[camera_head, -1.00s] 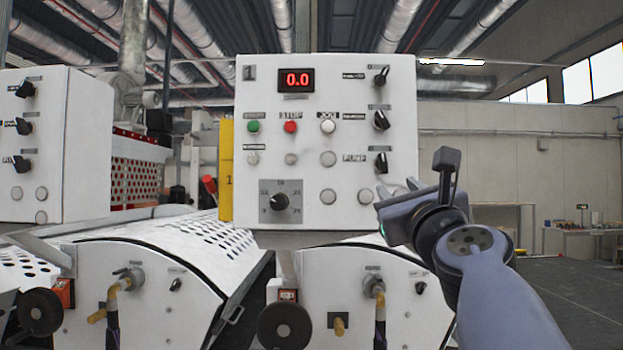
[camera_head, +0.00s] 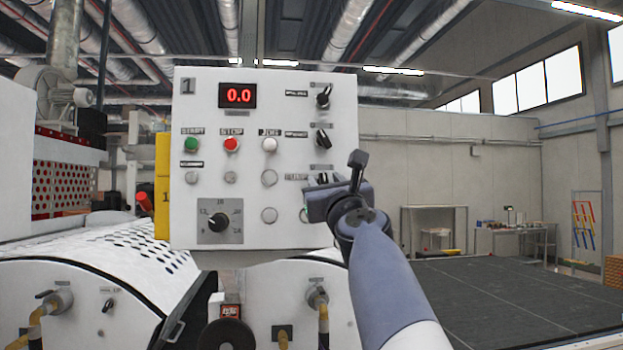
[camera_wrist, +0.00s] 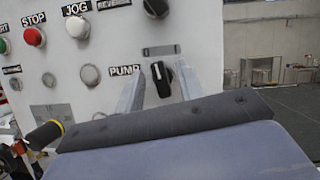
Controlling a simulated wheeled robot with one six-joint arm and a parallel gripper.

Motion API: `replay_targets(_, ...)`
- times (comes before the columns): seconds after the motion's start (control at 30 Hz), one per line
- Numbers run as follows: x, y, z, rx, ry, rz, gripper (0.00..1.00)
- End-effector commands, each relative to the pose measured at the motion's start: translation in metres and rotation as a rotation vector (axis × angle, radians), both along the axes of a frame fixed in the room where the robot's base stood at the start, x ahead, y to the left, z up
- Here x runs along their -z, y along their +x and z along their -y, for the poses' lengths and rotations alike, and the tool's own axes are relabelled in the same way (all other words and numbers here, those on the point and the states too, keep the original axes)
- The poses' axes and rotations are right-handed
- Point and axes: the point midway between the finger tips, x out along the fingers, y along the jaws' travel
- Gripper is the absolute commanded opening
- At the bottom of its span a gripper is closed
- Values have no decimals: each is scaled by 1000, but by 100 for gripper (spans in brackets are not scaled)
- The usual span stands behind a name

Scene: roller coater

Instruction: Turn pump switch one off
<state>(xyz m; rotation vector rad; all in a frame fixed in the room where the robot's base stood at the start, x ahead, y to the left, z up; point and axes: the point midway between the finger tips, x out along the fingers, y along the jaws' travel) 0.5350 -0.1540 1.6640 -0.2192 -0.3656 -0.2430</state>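The pump switch (camera_wrist: 161,79) is a black rotary knob with a white mark, to the right of the PUMP label (camera_wrist: 124,70) on the white control panel. Its top leans slightly left in the wrist view. My gripper (camera_wrist: 160,82) is open and empty in the wrist view. One finger shows on each side of the switch. I cannot tell how far the fingertips are from the panel.
The white panel (camera_head: 260,130), marked 1, has two more black switches (camera_head: 323,96) above, a red 0.0 display (camera_head: 237,95), START, STOP and JOG buttons, and a dial (camera_head: 219,221). White roller machinery (camera_head: 115,250) stands below.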

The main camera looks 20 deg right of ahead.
Motion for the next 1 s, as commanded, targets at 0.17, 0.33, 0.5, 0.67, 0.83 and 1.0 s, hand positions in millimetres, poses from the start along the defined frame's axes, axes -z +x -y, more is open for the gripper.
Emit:
replay_targets(0.17,0,2,0,0,0,0,35)
replay_targets(0.33,0,1,0,0,0,0,31)
replay_targets(0.5,0,1,0,0,0,0,17)
replay_targets(0.67,0,1,0,0,0,0,4)
replay_targets(0.83,0,1,0,0,0,0,0)
replay_targets(1.0,1,1,1,1,-54,-15,0)
